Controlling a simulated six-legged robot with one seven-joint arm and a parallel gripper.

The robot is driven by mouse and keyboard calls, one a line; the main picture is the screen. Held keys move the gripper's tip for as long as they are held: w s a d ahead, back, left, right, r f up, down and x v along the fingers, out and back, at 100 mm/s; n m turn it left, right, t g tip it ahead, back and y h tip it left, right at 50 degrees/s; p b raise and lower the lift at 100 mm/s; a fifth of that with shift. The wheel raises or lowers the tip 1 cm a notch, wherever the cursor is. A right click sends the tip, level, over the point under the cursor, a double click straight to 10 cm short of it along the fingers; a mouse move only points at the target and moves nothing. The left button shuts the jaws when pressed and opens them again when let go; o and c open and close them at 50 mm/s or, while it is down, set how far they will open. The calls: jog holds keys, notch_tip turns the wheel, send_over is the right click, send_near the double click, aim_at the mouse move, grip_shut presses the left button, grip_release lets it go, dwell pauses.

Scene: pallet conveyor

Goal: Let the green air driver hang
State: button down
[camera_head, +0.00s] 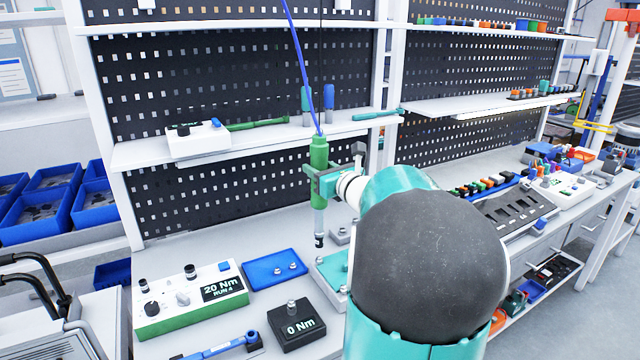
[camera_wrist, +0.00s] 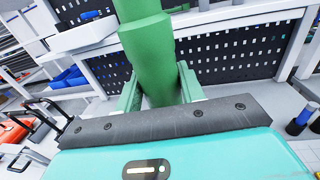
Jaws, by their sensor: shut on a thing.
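The green air driver (camera_head: 319,155) hangs upright on a blue hose (camera_head: 301,55) above the workbench, with its dark tip pointing down. My gripper (camera_head: 322,184) is shut on the driver's green body, below its top. In the wrist view the green driver (camera_wrist: 150,50) stands between the two green fingers of my gripper (camera_wrist: 160,88). The driver's lower end is hidden there by my gripper housing. In the head view the tip is above the bench, near a teal-topped plate (camera_head: 333,268).
A green controller (camera_head: 190,298) reading 20 Nm, a blue tray (camera_head: 275,269) and a black 0 Nm block (camera_head: 297,325) stand on the bench. A shelf (camera_head: 270,139) with a white box and tools runs behind the driver. My arm hides part of the bench.

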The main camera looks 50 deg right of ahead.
aim_at(324, 159)
jog(key=shift+r, duration=1.5)
